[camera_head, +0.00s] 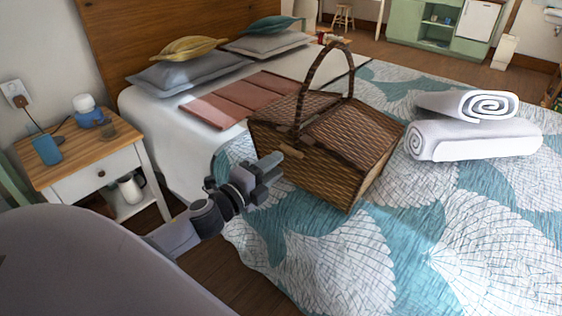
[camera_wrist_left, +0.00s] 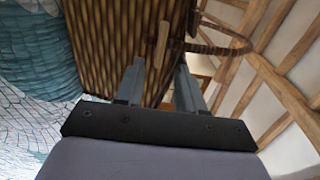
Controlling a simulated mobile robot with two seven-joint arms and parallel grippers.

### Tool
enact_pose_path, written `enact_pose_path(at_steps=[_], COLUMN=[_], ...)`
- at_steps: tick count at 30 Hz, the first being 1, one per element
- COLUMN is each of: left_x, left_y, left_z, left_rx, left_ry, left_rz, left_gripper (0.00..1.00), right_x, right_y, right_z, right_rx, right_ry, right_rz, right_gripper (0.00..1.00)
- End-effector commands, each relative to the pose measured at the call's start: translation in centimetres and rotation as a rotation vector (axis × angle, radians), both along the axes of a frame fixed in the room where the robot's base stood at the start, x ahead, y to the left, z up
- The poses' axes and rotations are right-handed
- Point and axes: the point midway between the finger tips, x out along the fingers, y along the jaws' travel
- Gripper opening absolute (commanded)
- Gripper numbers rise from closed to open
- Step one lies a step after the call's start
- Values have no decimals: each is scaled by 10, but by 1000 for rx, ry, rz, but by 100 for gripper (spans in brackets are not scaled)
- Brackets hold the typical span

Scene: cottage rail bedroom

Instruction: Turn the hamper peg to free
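The wicker hamper (camera_head: 330,160) stands on the bed with its lid closed and its arched handle (camera_head: 316,75) up. A small pale wooden peg (camera_head: 291,152) is on the front near the rim, lying roughly level. It also shows in the left wrist view (camera_wrist_left: 162,47), just beyond the fingertips. My left gripper (camera_head: 268,172) is in front of the hamper, close to the peg. My right gripper is not in view.
Rolled white towels (camera_head: 470,135) lie on the bed right of the hamper. A folded pink blanket (camera_head: 225,98) and pillows lie behind it. The quilt (camera_head: 400,250) in front is clear.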

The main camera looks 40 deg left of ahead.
Motion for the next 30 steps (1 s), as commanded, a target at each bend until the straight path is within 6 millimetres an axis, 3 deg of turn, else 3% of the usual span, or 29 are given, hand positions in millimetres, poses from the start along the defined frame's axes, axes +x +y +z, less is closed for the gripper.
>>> enact_pose_path(at_steps=[8, 25, 30], left_x=[-17, -17, -35], left_y=[1, 1, -12], left_z=[0, 0, -22], left_rx=[0, -3, -189], left_ry=[0, 1, 95], left_rz=[0, 0, 23], left_gripper=[38, 38, 38], right_x=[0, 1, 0], right_y=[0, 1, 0], right_z=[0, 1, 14], right_rx=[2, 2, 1], right_ry=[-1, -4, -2], right_rz=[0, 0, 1], right_gripper=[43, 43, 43])
